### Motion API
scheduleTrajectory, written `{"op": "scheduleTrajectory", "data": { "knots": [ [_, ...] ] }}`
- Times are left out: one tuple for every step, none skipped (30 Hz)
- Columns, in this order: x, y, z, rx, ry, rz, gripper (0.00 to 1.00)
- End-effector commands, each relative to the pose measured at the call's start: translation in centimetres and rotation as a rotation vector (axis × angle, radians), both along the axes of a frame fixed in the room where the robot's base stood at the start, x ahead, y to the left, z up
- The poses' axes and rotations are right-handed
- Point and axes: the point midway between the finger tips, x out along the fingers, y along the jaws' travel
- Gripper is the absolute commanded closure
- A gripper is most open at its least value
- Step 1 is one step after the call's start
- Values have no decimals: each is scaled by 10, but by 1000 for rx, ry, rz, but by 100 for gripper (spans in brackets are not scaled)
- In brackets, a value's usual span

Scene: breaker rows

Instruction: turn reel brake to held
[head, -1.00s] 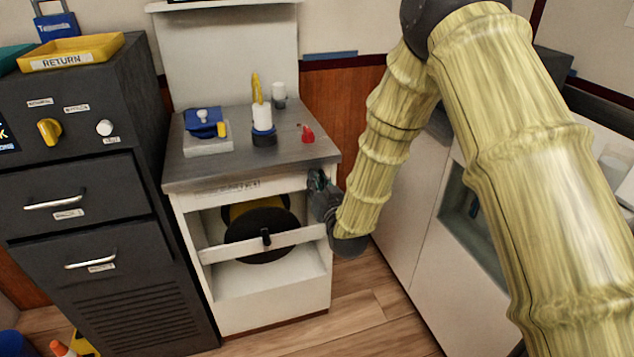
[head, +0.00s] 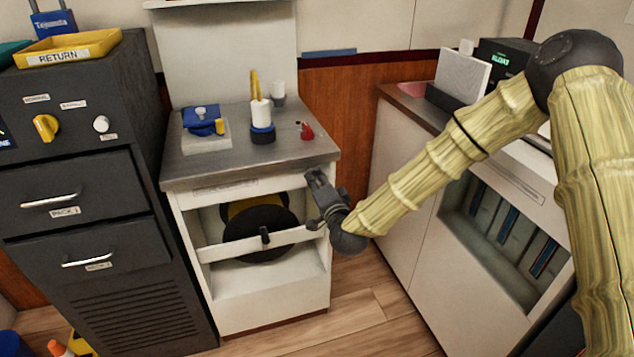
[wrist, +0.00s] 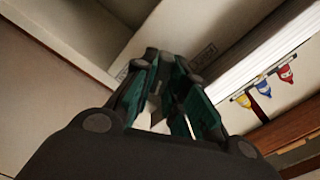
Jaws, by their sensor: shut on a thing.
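The reel (head: 258,220), black with a yellow part behind, sits in the open bay of a white cabinet (head: 270,312). A white bar (head: 225,251) with a small black knob (head: 264,236) crosses in front of it. My gripper (head: 314,181) is at the cabinet's front right post, just below the top.
A dark drawer cabinet (head: 85,240) stands close on the left. The cabinet's grey top (head: 240,168) holds a blue item, a white cylinder and a red piece (head: 306,131). A white counter unit (head: 420,235) stands right, with open floor (head: 365,310) between.

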Motion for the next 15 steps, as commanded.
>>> {"op": "scheduleTrajectory", "data": {
  "knots": [
    [1, -2, -3, 43, 15, -5, 100],
    [1, -2, -3, 68, 24, -4, 100],
    [1, -3, -3, 101, 34, -5, 100],
    [1, -3, -3, 126, 42, -5, 100],
    [1, -3, -3, 150, 50, -5, 100],
    [1, -3, -4, 180, 60, -5, 100],
    [1, -3, -3, 203, 67, -5, 100],
    [1, -3, -4, 223, 74, -5, 100],
    [1, -2, -4, 250, 82, -3, 100],
    [1, -2, -3, 269, 88, -3, 100],
    [1, -2, -4, 287, 94, -3, 100],
    [0, -2, -4, 309, 102, -4, 100],
    [0, -2, -4, 324, 107, -3, 100],
    [0, -2, -4, 339, 112, -3, 100],
    [0, -2, -4, 357, 117, -3, 100]
  ]
}}
